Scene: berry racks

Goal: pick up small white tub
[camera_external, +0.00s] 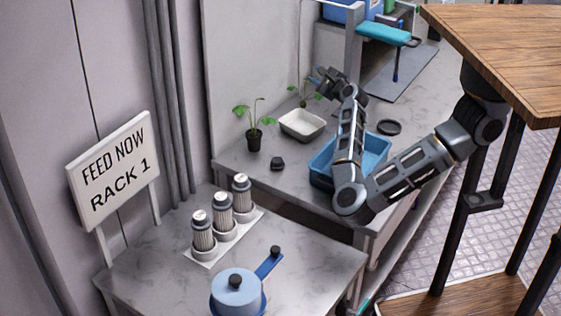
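A blue tray (374,158) lies partly behind my arm. A potted seedling (254,134) and a small black object (277,163) stand left of the tub; another seedling (303,96) is behind it. A black ring (389,127) lies right. Canisters (223,211) stand on the nearer table.

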